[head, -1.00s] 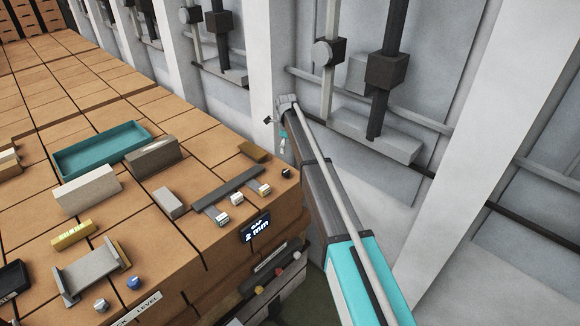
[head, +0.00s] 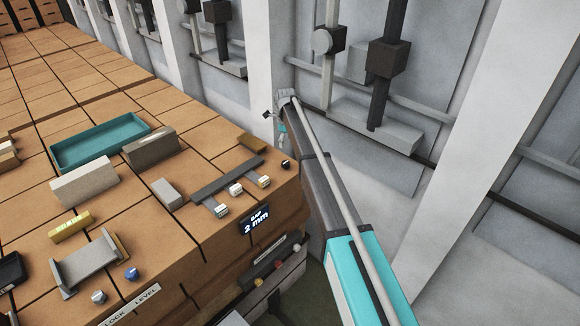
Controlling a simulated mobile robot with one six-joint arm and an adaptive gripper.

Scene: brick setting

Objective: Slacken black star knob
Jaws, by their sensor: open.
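A small black knob (head: 285,165) sits on the brick-tiled top, close to its right corner, in the head view. It is too small to make out a star shape. My gripper (head: 281,142) is small and partly blended with the pale wall, at the far end of my arm. In the picture it appears just above the black knob, with a gap between them. It is open and holds nothing that I can see.
A teal tray (head: 97,128), grey blocks (head: 151,149) and a blue knob (head: 131,274) stand further left. A wall column (head: 263,75) rises behind.

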